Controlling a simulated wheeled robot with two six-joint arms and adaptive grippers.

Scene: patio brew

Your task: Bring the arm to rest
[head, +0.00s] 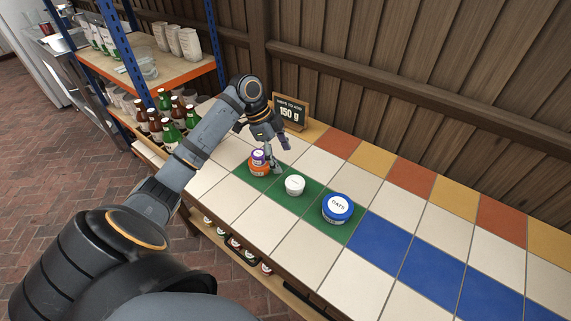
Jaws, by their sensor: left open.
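My left arm reaches in from the lower left across the tiled counter (405,250). Its gripper (276,155) is open and points down over the green tiles. It is right beside a small purple-topped jar (258,156) that appears to sit on an orange container (259,169). I cannot tell whether a finger touches either one. My right gripper does not show.
A white-lidded tub (294,185) and a blue tub labelled OATS (338,208) stand on the green tiles. A small sign reading 150 g (290,111) stands behind. A shelf rack (150,70) with bottles is at left. Blue and white tiles at right are clear.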

